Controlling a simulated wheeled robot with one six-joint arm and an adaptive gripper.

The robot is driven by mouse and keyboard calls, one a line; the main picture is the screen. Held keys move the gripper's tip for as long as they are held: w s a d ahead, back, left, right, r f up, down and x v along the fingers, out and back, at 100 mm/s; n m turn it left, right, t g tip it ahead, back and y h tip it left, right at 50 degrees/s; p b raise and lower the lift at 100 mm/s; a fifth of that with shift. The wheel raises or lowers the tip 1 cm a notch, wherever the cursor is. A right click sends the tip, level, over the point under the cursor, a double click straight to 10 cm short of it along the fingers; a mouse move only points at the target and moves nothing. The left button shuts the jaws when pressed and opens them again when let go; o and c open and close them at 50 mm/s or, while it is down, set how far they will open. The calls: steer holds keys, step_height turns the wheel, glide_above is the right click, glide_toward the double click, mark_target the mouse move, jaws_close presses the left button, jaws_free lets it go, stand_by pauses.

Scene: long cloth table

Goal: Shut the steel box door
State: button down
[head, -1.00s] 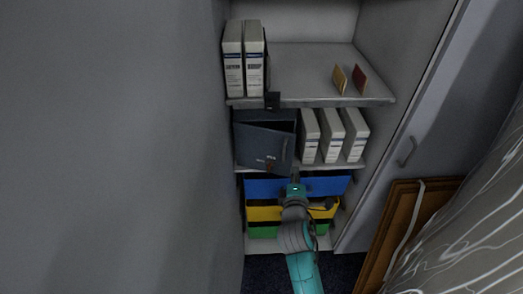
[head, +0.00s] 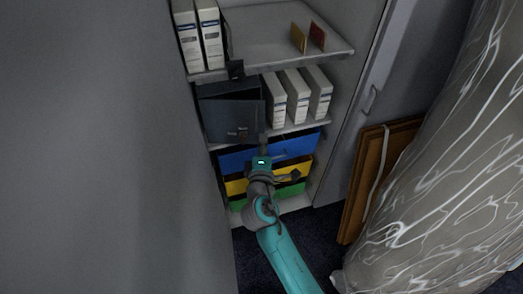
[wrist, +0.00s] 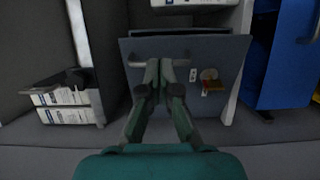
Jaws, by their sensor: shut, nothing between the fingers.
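The dark steel box (head: 228,88) stands on the middle shelf at the left in the head view. Its door (head: 225,123) hangs at the front and seems to stand out from the body; I cannot tell how wide the gap is. In the wrist view the door (wrist: 185,105) is a flat grey panel with a bar handle and a small round knob or lock. My gripper (head: 262,145) is shut and empty, at the door's lower right corner in the head view. In the wrist view its fingertips (wrist: 160,65) lie over the panel near the handle; contact is unclear.
White binders (head: 298,95) stand close right of the box, others (head: 198,35) on the shelf above. Blue (head: 285,150), yellow and green bins sit below. A cabinet door (head: 375,90), leaning wooden boards (head: 375,175) and a patterned cloth (head: 440,210) are at the right.

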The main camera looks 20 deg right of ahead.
mark_target(264, 123)
steer(key=x, duration=0.7)
steer(key=shift+w+d, duration=0.2)
steer(key=shift+w, duration=0.1)
steer(key=x, duration=0.7)
steer(key=shift+w+r, duration=0.15)
steer(key=shift+w, duration=0.05)
steer(key=shift+r, duration=0.1)
